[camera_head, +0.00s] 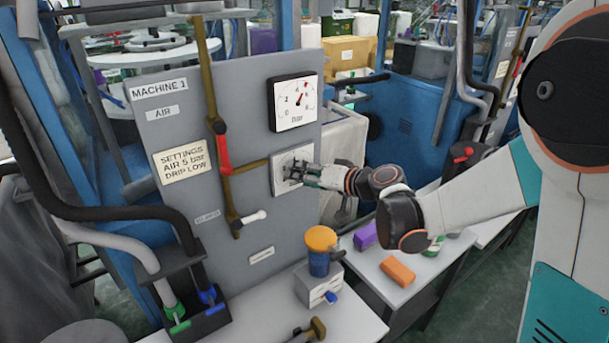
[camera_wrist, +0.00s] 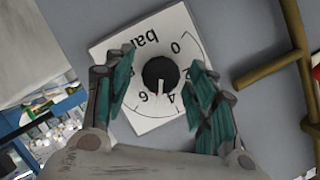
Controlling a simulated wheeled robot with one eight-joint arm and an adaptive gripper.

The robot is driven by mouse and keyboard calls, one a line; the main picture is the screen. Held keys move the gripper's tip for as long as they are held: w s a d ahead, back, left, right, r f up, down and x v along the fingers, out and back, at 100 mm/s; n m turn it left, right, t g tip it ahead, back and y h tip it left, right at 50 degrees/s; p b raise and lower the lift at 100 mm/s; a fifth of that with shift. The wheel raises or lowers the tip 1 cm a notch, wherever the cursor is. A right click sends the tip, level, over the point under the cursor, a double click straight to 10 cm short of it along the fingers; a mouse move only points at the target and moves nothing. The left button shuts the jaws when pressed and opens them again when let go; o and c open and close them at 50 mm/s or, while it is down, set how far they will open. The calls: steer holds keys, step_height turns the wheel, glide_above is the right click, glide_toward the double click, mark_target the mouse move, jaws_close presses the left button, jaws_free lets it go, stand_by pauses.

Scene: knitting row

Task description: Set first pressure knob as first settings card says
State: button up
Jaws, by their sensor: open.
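The first pressure knob (camera_wrist: 160,72) is a round black knob on a white dial plate (camera_wrist: 110,48) marked bar, seen upside down in the wrist view. Its white mark points between 4 and 6, near the middle. My gripper (camera_wrist: 162,62) is open, with one teal finger on each side of the knob and gaps visible between. In the head view my gripper (camera_head: 308,174) covers most of the knob plate (camera_head: 293,155). The settings card (camera_head: 183,161) reads AIR 5 bar, DRIP LOW. The bar gauge (camera_head: 293,103) above has its needle pointing up and slightly right.
A brown pipe (camera_head: 222,150) with a red lever (camera_head: 223,155) runs left of the knob. Below stand an orange-topped blue cup unit (camera_head: 320,250) and a white table (camera_head: 345,318). An orange block (camera_head: 397,271) and a purple block (camera_head: 365,235) lie on the right table.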

steer(key=v, duration=1.2)
steer(key=s+d+g+h, duration=0.1)
steer(key=s+d+h, duration=0.2)
steer(key=s, duration=0.5)
steer(key=s+d+f+h, duration=0.1)
steer(key=s+d+h, duration=0.3)
steer(key=s, duration=0.3)
steer(key=s+d+f+m+g+h, duration=0.1)
steer(key=s+d+h, duration=0.2)
steer(key=s, duration=0.5)
steer(key=shift+s+d+g+h, duration=0.3)
steer(key=shift+s+d, duration=0.05)
